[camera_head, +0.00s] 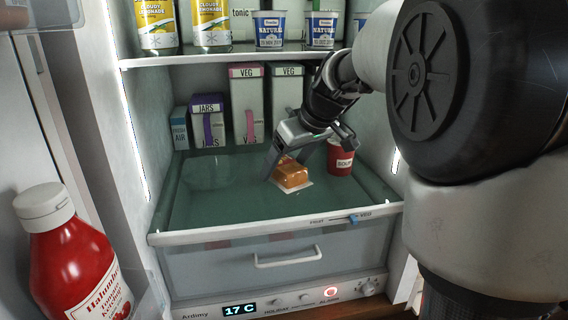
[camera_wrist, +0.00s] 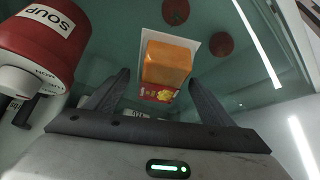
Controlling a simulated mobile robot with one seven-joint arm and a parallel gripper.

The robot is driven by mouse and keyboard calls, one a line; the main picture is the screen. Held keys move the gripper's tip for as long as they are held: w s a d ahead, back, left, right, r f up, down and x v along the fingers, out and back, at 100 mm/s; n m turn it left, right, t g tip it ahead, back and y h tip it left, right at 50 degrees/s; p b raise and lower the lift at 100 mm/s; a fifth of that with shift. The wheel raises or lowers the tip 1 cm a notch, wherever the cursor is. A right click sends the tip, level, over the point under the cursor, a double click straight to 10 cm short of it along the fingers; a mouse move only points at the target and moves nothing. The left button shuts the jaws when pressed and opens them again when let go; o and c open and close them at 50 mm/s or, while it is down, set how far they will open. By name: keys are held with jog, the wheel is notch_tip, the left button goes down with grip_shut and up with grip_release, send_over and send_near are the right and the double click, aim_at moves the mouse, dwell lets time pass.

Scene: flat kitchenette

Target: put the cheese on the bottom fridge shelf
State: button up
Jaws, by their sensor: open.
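The cheese (camera_head: 291,174) is an orange block in a white-edged wrapper. It rests on the green glass bottom shelf (camera_head: 225,205) inside the open fridge, right of the shelf's middle. In the wrist view the cheese (camera_wrist: 166,63) lies just beyond my gripper's fingertips, roughly centred between them. My gripper (camera_head: 309,158) reaches in from the upper right and is directly above and behind the cheese. In the wrist view my gripper (camera_wrist: 158,82) has its two dark fingers spread apart with nothing held between them.
A red soup container (camera_head: 340,158) stands close right of the cheese, and also shows in the wrist view (camera_wrist: 38,42). Several veg and jars boxes (camera_head: 246,100) stand at the shelf's back. The upper shelf (camera_head: 215,59) is overhead. A ketchup bottle (camera_head: 72,262) is at left. The shelf's left side is clear.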

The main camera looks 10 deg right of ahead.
jog(key=shift+s+d+r, duration=0.1)
jog(key=shift+r, duration=0.3)
jog(key=v, duration=0.6)
jog(key=shift+s, duration=0.1)
jog(key=shift+m, duration=0.6)
jog(key=s, duration=0.4)
jog(key=s+a, duration=0.1)
jog(key=s, duration=0.1)
jog(key=s+f+m+h, duration=0.1)
jog(key=s+f, duration=0.3)
jog(key=s, duration=0.6)
jog(key=s+f+m+h, duration=0.2)
jog(key=s+f, duration=0.3)
jog(key=s, duration=0.4)
jog(key=shift+s+a+f+m, duration=0.25)
jog(key=shift+s+a+m, duration=0.1)
jog(key=shift+m, duration=0.35)
